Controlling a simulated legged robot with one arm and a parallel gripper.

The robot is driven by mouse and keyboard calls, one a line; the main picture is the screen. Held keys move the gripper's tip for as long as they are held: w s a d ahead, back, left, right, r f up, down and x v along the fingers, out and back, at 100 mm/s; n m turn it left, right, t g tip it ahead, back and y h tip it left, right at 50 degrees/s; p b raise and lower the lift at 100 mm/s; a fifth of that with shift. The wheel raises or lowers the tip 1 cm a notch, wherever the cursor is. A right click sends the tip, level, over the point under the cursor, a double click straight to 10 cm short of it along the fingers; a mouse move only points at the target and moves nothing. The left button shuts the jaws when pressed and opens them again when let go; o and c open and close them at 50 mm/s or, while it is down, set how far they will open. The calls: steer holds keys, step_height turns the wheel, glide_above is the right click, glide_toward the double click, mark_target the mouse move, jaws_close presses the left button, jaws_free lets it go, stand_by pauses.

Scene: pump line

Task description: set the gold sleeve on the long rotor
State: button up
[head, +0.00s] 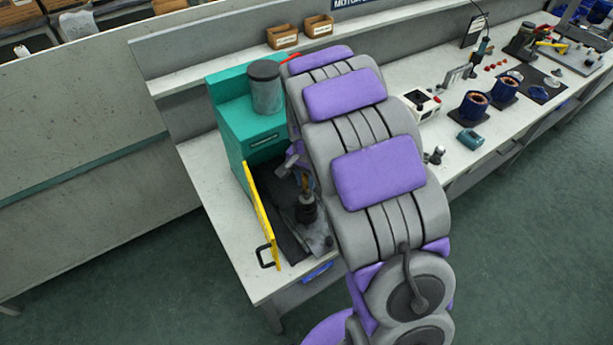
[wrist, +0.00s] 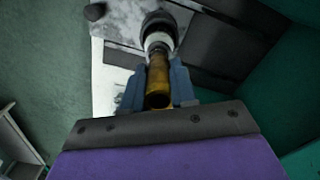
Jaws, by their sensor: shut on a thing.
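My gripper (wrist: 157,88) is shut on the gold sleeve (wrist: 158,82), with a blue finger on each side of it. The sleeve's open near end faces the wrist camera. Beyond it in line is a dark upright piece with a pale ring (wrist: 158,32), which looks like the rotor. Whether the sleeve touches or surrounds it, I cannot tell. In the head view, the gold sleeve (head: 306,184) shows small just above the dark upright piece (head: 306,210), which stands on a grey plate. My arm hides much of the fixture and most of my gripper there.
A teal machine (head: 229,125) with a grey cylinder (head: 265,88) stands behind the fixture. A yellow panel (head: 263,215) with a black handle edges its left side. Blue-ringed stators (head: 472,108) and a teal block (head: 471,139) lie farther right on the bench.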

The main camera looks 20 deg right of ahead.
steer(key=shift+f, duration=0.6)
steer(key=shift+f, duration=0.15)
steer(key=o, duration=0.9)
steer(key=shift+o, duration=0.3)
steer(key=shift+o, duration=0.8)
steer(key=shift+r+p, duration=1.45)
steer(key=shift+r, duration=1.6)
